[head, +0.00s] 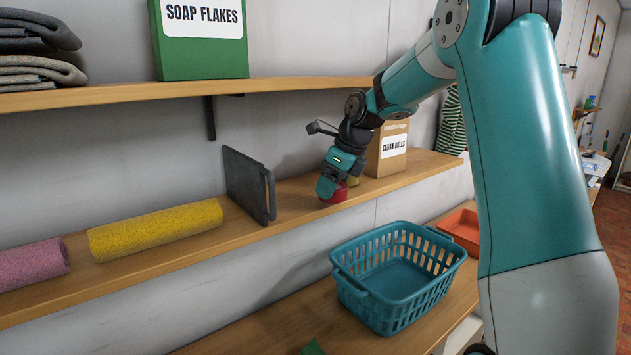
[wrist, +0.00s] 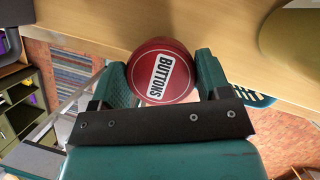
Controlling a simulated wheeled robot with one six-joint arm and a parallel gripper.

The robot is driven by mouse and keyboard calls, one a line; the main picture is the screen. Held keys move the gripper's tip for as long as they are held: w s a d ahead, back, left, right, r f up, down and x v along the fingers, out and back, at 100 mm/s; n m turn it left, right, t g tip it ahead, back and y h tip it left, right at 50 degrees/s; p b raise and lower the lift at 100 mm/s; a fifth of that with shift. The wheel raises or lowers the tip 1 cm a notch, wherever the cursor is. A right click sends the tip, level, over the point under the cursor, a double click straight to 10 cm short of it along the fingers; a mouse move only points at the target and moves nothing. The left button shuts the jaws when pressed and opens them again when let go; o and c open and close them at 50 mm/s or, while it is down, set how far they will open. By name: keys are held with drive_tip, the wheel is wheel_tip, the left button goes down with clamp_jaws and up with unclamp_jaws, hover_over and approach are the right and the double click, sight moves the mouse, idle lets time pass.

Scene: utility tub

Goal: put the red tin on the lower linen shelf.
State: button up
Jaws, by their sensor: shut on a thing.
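The red tin (wrist: 158,55), with a white label reading "BUTTONS", sits between the two fingers of my gripper (wrist: 163,78) in the wrist view. My gripper is shut on it. In the head view my gripper (head: 331,184) is at the lower linen shelf (head: 210,240), and part of the red tin (head: 340,194) shows below the fingers, at the shelf's surface. I cannot tell whether the tin touches the shelf. The rest of the tin is hidden by the gripper.
A dark grey upright divider (head: 247,187) stands left of my gripper; a "CEDAR BALLS" box (head: 389,165) stands to the right. A yellow roll (head: 155,230) and a pink roll (head: 33,265) lie further left. The upper shelf (head: 200,90) overhangs. A teal basket (head: 398,275) stands below.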

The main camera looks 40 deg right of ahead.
drive_tip(key=w+a+p, duration=0.1)
drive_tip(key=w, duration=0.1)
drive_tip(key=w+a, duration=0.1)
drive_tip(key=w, duration=0.1)
drive_tip(key=shift+a+r+p, duration=0.1)
drive_tip(key=shift+a+p, duration=0.05)
drive_tip(key=shift+p, duration=0.25)
drive_tip(key=shift+s+f, duration=0.1)
drive_tip(key=shift+f, duration=0.8)
drive_tip(key=shift+f, duration=0.15)
drive_tip(key=o, duration=1)
